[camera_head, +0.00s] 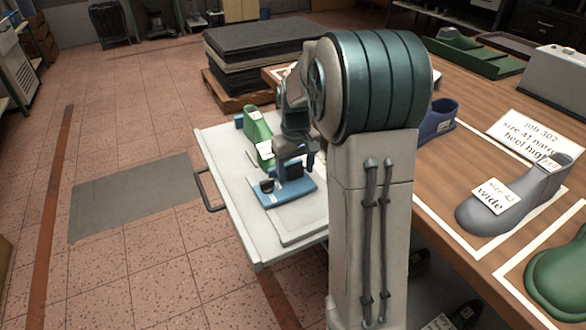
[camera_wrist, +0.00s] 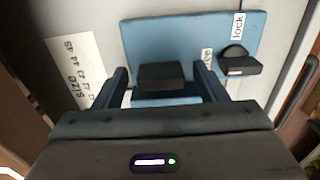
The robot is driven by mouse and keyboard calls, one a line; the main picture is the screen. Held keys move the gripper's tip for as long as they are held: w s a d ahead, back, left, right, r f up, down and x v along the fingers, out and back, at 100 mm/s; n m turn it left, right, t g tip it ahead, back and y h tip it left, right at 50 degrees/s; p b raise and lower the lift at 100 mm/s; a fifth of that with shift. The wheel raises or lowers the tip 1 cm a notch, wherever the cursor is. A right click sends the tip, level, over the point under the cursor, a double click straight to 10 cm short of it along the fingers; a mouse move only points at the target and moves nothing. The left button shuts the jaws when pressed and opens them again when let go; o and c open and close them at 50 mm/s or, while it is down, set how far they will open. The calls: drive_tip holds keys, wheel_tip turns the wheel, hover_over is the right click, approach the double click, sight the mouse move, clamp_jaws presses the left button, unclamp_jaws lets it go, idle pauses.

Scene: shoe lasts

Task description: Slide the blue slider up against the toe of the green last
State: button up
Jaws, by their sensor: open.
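The blue slider (camera_head: 292,192) lies on the pale pull-out board, in front of the green last (camera_head: 255,130), which carries white labels. In the wrist view, the blue slider (camera_wrist: 180,40) has a black block (camera_wrist: 160,77) as a grip and a black lock knob (camera_wrist: 236,60) beside a "lock" label. My gripper (camera_head: 296,165) is over the slider. In the wrist view, my gripper (camera_wrist: 162,76) is open, with one finger on each side of the black block and a gap beside it. My arm hides part of the last, and I cannot tell the exact gap between slider and toe.
The pale board (camera_head: 225,160) has a size scale (camera_wrist: 75,72) beside the slider in the wrist view. A wooden bench (camera_head: 480,130) on the right holds a grey last (camera_head: 500,208), a blue last (camera_head: 440,118) and job cards. Floor left of the board is clear.

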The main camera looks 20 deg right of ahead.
wheel_tip(320, 180, up, 14)
drive_tip(key=p, duration=0.2)
drive_tip(key=shift+f, duration=0.1)
idle(0.4)
